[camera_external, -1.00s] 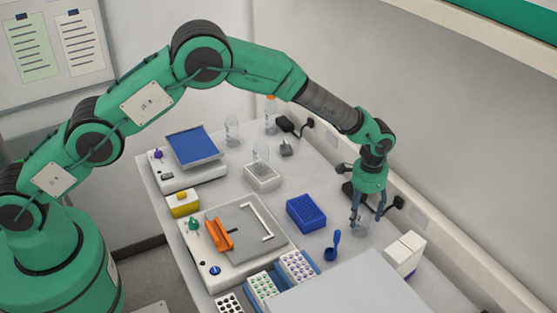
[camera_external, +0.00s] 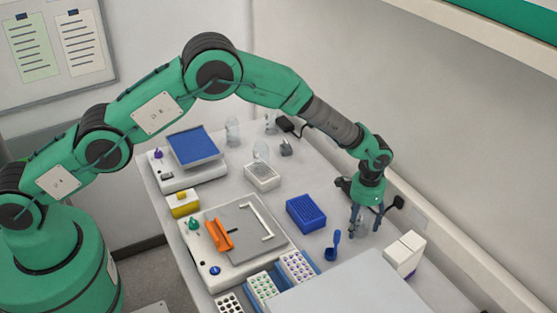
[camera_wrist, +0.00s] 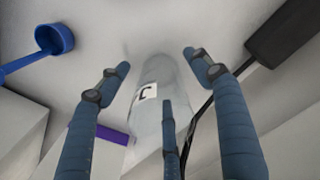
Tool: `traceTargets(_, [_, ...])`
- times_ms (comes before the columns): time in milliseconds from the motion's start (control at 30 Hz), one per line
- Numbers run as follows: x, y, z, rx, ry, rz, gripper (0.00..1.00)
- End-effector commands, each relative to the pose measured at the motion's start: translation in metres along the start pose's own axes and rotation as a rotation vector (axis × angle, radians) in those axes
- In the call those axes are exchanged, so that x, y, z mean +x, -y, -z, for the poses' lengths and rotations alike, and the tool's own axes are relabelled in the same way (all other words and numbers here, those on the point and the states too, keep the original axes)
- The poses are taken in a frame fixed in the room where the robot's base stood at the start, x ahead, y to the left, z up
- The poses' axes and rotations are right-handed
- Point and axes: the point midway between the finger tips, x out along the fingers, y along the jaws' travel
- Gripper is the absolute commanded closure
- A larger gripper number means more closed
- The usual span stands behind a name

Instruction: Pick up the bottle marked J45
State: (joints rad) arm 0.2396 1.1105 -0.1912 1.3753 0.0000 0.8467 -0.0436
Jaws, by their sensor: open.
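A clear bottle (camera_wrist: 158,75) with a white label stands between the fingers of my gripper (camera_wrist: 156,60) in the wrist view. A dark letter that looks like a J shows on the label; the rest of the marking cannot be read. The fingers are spread around the bottle, with visible gaps at its left and right. In the external view my gripper (camera_external: 366,228) points down at the bench's right side. Its fingers largely hide the bottle there.
A blue rack (camera_external: 306,213) is farther left. Black adapters and cables run along the wall. Other clear bottles (camera_external: 232,131) stand at the back.

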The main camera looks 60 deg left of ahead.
Motion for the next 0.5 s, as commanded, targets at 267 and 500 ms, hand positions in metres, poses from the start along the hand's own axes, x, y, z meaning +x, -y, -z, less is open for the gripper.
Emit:
traceTargets(267, [-0.0001, 0.0, -0.0001, 0.0, 0.0, 0.0, 0.35])
traceTargets(500, [-0.0001, 0.0, 0.0, 0.0, 0.0, 0.0, 0.79])
